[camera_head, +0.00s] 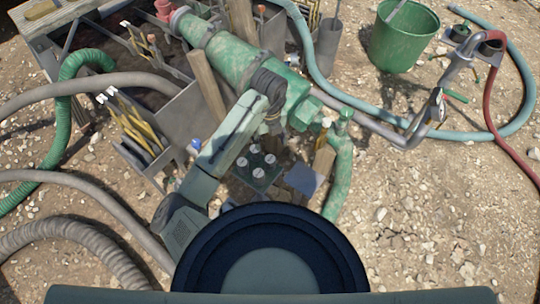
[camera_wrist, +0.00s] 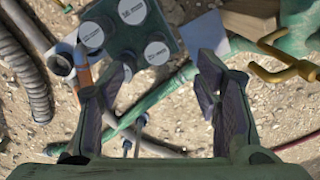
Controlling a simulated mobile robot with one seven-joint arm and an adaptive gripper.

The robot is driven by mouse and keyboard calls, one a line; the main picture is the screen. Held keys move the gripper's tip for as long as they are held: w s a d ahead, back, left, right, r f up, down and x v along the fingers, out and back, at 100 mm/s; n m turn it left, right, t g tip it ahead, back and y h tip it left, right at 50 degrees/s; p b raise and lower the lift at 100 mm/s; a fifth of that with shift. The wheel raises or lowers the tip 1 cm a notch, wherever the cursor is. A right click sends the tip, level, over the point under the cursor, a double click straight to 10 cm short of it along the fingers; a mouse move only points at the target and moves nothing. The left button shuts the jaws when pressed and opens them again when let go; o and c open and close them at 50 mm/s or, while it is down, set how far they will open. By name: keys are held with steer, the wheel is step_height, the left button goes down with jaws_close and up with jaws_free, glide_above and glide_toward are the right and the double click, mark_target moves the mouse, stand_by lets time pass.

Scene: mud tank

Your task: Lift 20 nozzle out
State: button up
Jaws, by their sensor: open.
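A dark green block (camera_wrist: 115,45) holds several round white-topped pieces with small dark lettering, too small to read, so I cannot tell which is the 20 nozzle. In the wrist view three show: one at left (camera_wrist: 91,34), one at top (camera_wrist: 132,10) and one at right (camera_wrist: 157,52). The block also shows in the head view (camera_head: 262,184), on the ground below my forearm. My gripper (camera_wrist: 163,80) is open and empty, its fingers spread, with the block ahead of it and toward the upper left. In the head view my arm hides most of the gripper.
A grey-blue plate (camera_wrist: 205,35) lies right of the block. A yellow valve handle (camera_wrist: 285,60) and green pipe stand further right. A green pump (camera_head: 230,60), metal tank (camera_head: 185,115), green bucket (camera_head: 403,40) and several hoses surround the spot. Gravel at the right is mostly clear.

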mark_target(270, 159)
steer(key=f, duration=0.5)
steer(key=shift+s+f+p, duration=0.25)
steer(key=shift+p, duration=0.1)
steer(key=f, duration=0.1)
steer(key=f+p, duration=0.1)
steer(key=f, duration=0.2)
steer(key=shift+s+d+f, duration=0.1)
steer(key=shift+s+f, duration=0.05)
steer(key=shift+s, duration=0.2)
steer(key=shift+f, duration=0.5)
steer(key=shift+c, duration=0.4)
steer(key=c, duration=1.2)
steer(key=shift+o, duration=0.2)
step_height(270, 159, up, 10)
steer(key=shift+r+b, duration=0.1)
steer(key=shift+b, duration=0.45)
